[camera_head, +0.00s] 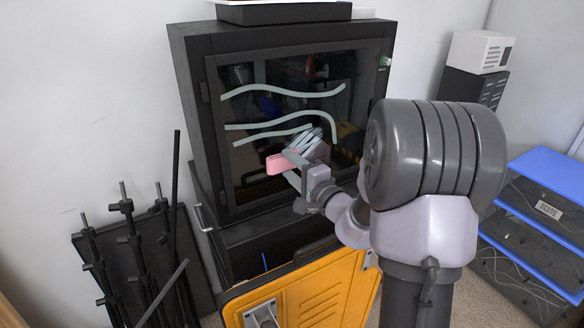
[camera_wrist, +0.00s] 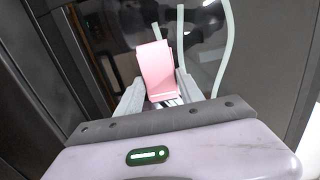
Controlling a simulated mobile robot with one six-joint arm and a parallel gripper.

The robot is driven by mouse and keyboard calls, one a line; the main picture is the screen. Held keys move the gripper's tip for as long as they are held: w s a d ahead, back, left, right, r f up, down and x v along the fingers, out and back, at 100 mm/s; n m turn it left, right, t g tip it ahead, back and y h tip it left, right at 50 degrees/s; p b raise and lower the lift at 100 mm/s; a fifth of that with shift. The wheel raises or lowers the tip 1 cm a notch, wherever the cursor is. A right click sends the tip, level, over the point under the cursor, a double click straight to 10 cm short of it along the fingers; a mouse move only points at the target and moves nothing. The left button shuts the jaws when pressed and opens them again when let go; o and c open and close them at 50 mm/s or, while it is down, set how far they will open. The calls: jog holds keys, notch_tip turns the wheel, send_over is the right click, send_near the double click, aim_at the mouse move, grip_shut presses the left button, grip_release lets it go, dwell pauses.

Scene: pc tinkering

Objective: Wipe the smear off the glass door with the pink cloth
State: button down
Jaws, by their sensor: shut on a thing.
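The pink cloth (camera_head: 277,163) is a small folded pad held in my gripper (camera_head: 291,166), in front of the lower middle of the glass door. In the wrist view the cloth (camera_wrist: 157,72) stands up between the fingers of my gripper (camera_wrist: 160,98), which is shut on it. The dark glass door (camera_head: 250,175) carries a smear (camera_head: 275,91) of several pale, wavy lines across its upper and middle parts. Lines of the smear (camera_wrist: 226,45) also show in the wrist view beyond and right of the cloth. I cannot tell whether the cloth touches the glass.
The door belongs to a black cabinet (camera_head: 190,75) above a yellow panel (camera_head: 320,285). Black stands (camera_head: 130,225) rise at the left. A blue-topped drawer unit (camera_head: 540,180) stands at the right. A white box (camera_head: 482,50) sits on a black one behind my arm.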

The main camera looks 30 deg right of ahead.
jog(key=shift+w, duration=0.6)
